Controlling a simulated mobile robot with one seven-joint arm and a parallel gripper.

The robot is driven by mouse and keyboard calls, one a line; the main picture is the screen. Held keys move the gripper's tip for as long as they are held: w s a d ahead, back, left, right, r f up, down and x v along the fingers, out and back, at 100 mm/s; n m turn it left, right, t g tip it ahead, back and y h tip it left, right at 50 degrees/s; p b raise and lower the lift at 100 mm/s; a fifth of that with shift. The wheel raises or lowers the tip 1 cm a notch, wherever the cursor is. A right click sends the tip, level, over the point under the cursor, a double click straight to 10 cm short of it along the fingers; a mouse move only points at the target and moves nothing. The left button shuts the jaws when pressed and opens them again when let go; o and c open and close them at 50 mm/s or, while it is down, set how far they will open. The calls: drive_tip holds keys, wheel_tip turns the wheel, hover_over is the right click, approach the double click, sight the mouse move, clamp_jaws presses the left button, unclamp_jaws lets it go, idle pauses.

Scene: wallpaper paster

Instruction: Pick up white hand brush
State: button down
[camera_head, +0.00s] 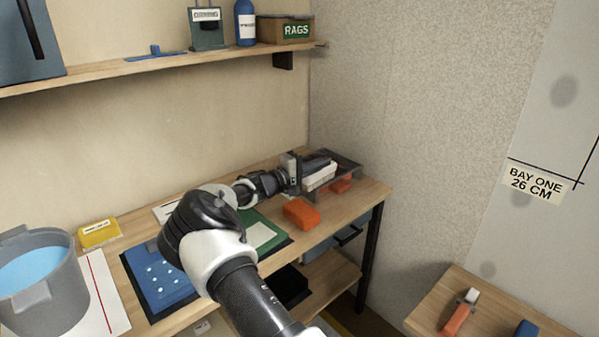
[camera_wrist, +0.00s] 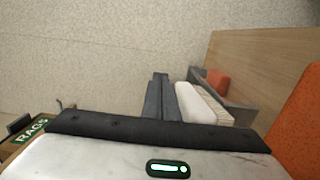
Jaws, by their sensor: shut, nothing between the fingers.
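The white hand brush (camera_head: 320,178) lies at a dark grey tray (camera_head: 347,164) at the far right end of the workbench. In the wrist view the brush (camera_wrist: 196,103) shows a smooth white body with a pale ribbed side, which looks like bristles. My gripper (camera_head: 314,162) is shut and empty. In the wrist view its dark fingers (camera_wrist: 161,98) are just left of the brush, close beside it. I cannot tell whether they touch it. In the head view the gripper partly hides the brush and tray.
An orange block (camera_head: 301,213) lies on the workbench near my gripper, and another orange thing (camera_head: 341,186) is by the tray. A bucket (camera_head: 45,305) and yellow block (camera_head: 98,234) stand left. A shelf with a rags box (camera_head: 284,29) hangs above. A wall rises behind the tray.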

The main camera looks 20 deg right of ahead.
drive_tip(key=w+a+b, duration=0.2)
drive_tip(key=w+a, duration=0.3)
drive_tip(key=w, duration=0.3)
drive_tip(key=f, duration=0.1)
drive_tip(key=f+b, duration=0.1)
drive_tip(key=f, duration=0.3)
drive_tip(key=shift+s+d, duration=0.25)
drive_tip(key=shift+s, duration=0.05)
drive_tip(key=shift+s+d+p, duration=0.3)
drive_tip(key=shift+s+p, duration=0.1)
drive_tip(key=shift+s, duration=0.1)
drive_tip(key=shift+s+d+p, duration=0.25)
drive_tip(key=shift+s+p, duration=0.15)
drive_tip(key=shift+s, duration=0.05)
drive_tip(key=shift+w+f+b, duration=0.1)
drive_tip(key=shift+b, duration=0.25)
